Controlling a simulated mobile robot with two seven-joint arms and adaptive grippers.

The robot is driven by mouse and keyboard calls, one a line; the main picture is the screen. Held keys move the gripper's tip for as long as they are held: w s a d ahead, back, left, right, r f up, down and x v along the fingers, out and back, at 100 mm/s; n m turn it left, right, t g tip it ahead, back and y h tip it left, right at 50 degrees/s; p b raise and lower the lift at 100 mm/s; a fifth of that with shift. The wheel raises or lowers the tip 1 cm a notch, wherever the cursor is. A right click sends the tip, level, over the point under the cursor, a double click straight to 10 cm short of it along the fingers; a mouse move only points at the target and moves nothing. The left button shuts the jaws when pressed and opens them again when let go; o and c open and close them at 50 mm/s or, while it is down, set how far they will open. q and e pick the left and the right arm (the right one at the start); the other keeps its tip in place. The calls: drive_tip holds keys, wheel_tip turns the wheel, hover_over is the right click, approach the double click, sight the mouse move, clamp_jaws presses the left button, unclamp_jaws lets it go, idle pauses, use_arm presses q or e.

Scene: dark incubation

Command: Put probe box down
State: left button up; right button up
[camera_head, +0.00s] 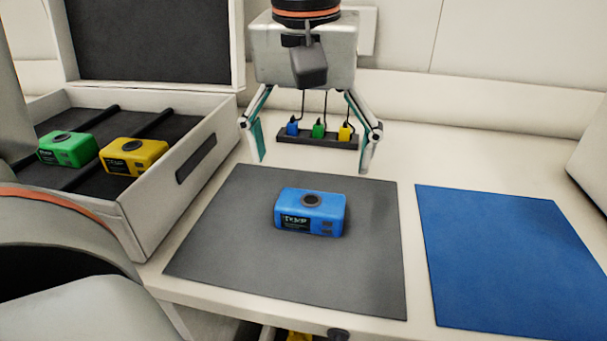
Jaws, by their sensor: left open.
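A blue probe box (310,212) with a dark round top and a label on its front sits upright on the grey mat (225,245). My left gripper (312,160) is open, its two fingers spread wide. It appears above and behind the blue box, apart from it, with nothing between the fingers. My right gripper is not in view.
An open white case (165,200) at the left holds a green box (68,149) and a yellow box (134,157). A dark strip (290,138) with blue, green and yellow plugs lies behind the mat. A blue mat (510,260) at the right is empty.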

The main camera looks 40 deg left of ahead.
use_arm(q)
drive_tip(key=shift+s+d+r, duration=0.1)
drive_tip(key=shift+r, duration=1)
